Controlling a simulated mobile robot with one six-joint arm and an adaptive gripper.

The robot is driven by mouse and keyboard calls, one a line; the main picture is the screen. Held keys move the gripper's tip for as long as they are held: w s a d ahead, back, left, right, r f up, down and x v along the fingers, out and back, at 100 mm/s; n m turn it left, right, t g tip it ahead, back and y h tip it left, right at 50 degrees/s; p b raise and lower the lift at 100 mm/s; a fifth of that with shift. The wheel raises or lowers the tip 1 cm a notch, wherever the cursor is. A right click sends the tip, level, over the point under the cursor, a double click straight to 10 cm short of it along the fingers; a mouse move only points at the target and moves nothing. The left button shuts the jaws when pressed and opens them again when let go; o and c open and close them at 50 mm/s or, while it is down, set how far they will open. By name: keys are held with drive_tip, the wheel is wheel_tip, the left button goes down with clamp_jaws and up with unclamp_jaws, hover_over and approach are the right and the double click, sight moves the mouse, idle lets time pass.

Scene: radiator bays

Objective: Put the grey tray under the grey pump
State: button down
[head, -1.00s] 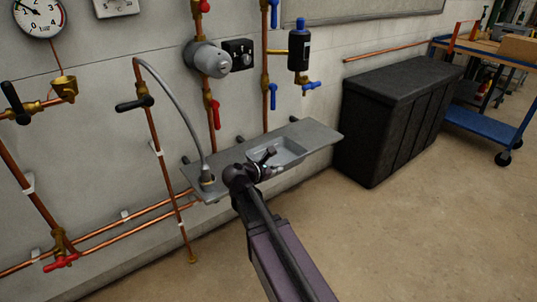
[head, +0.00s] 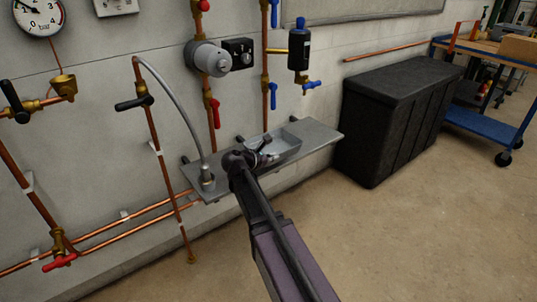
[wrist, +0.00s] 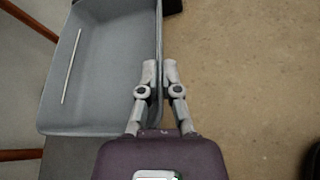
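The grey tray (head: 286,148) is a shallow open box at the grey wall shelf (head: 318,136). I cannot tell whether it touches the shelf. In the wrist view the tray (wrist: 105,75) fills the upper left, with a thin pale line on its floor. My gripper (wrist: 160,72) has its two fingers on either side of the tray's right wall, closed on it. In the head view my gripper (head: 264,148) is at the tray's near left side and hides part of it. The grey pump (head: 211,58), a round body beside a black box, is on the wall above, left of the tray.
A grey hose (head: 178,92) curves down to a fitting (head: 207,179) at the shelf's left end. Copper pipes with red valve handles (head: 215,113) run along the wall. A black bin (head: 395,115) stands right of the shelf. The floor (head: 420,240) in front is clear.

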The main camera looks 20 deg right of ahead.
drive_tip(key=w, duration=0.6)
drive_tip(key=w+d, duration=0.1)
drive_tip(key=w, duration=0.2)
drive_tip(key=shift+f+b, duration=0.35)
drive_tip(key=shift+f, duration=0.05)
drive_tip(key=shift+s+f, duration=0.1)
drive_tip(key=shift+f+b, duration=1.7)
drive_tip(key=shift+b, duration=0.1)
drive_tip(key=shift+f, duration=0.1)
drive_tip(key=c, duration=0.8)
unclamp_jaws()
drive_tip(key=shift+r, duration=0.2)
drive_tip(key=p+v, duration=0.4)
drive_tip(key=v, duration=0.8)
